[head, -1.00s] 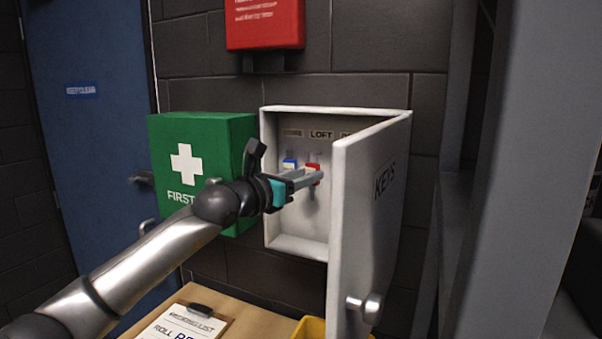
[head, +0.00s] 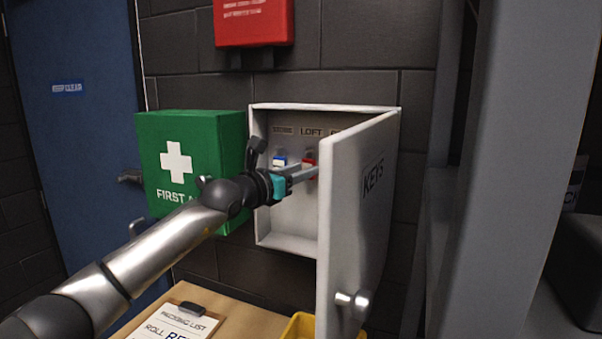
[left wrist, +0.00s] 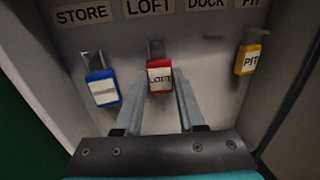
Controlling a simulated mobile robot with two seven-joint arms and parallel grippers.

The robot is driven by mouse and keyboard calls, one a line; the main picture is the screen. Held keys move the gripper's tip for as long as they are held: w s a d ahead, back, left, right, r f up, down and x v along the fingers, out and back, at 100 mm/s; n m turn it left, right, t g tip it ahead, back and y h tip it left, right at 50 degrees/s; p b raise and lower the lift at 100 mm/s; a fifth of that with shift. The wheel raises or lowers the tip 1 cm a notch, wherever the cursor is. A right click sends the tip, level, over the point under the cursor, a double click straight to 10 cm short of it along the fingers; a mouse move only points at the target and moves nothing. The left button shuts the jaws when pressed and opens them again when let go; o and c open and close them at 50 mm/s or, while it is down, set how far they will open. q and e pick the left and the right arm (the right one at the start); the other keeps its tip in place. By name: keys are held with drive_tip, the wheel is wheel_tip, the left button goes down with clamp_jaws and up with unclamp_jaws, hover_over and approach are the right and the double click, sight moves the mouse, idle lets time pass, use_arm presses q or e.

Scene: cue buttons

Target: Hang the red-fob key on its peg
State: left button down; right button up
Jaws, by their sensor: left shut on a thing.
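The red-fob key (left wrist: 159,78), its fob marked LOFT, is at the peg under the LOFT label (left wrist: 150,7) in the key cabinet (head: 285,247). My left gripper (left wrist: 160,92) is shut on the red fob, one finger on each side. In the head view the red fob (head: 310,163) shows at my left gripper's tips (head: 308,172), inside the cabinet. I cannot tell whether the key's ring is over the peg. My right gripper is not in view.
A blue fob (left wrist: 102,88) hangs under STORE and a yellow PIT fob (left wrist: 251,60) under PIT. No fob shows under DOCK. The open cabinet door (head: 358,215) stands right of my gripper. A green first-aid box (head: 190,150) is at left.

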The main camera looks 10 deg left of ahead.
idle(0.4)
use_arm(q)
drive_tip(key=shift+c, duration=2.1)
unclamp_jaws()
drive_tip(key=shift+s+a, duration=0.1)
drive_tip(key=shift+s, duration=0.05)
drive_tip(key=b+v, duration=0.4)
drive_tip(key=v, duration=1.1)
